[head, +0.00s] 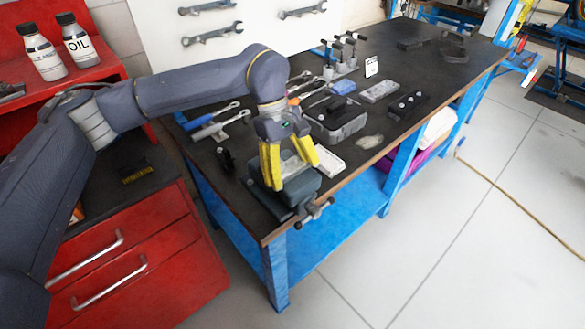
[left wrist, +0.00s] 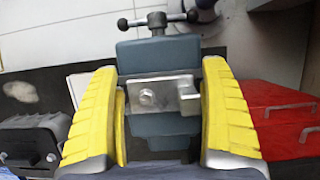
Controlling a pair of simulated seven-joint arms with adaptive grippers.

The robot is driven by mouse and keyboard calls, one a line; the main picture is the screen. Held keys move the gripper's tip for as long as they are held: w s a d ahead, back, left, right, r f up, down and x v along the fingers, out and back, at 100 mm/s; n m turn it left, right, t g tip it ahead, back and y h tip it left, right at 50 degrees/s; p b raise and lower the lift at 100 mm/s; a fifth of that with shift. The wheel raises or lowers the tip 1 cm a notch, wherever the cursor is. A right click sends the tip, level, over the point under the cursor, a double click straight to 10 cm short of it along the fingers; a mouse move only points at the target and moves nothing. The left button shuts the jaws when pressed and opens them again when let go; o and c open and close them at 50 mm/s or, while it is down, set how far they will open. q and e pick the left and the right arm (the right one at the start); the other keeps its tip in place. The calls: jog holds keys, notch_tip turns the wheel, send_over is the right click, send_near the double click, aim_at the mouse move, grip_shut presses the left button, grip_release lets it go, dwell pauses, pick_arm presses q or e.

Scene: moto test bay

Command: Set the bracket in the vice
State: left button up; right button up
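The vice (head: 290,187) is a blue-grey block at the table's near corner, with a T-shaped screw handle toward the edge. In the left wrist view the vice (left wrist: 158,53) fills the middle, handle at the top. The bracket (left wrist: 160,93) is a pale metal piece with a round hole or boss and a raised right end. It lies across the vice between its two jaw blocks. My left gripper (head: 294,177) points down over the vice, its yellow fingers wide apart, one at each end of the bracket. Whether they touch it is unclear. My right gripper is out of view.
A white tray (head: 327,159) lies right beside the vice. A grey bin (head: 338,128), wrenches (head: 217,117) and other tools stand behind on the dark tabletop (head: 440,85). A red drawer cabinet (head: 130,262) stands at the left.

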pick_arm(q)
jog(key=shift+o, duration=1.1)
jog(key=v, duration=1.2)
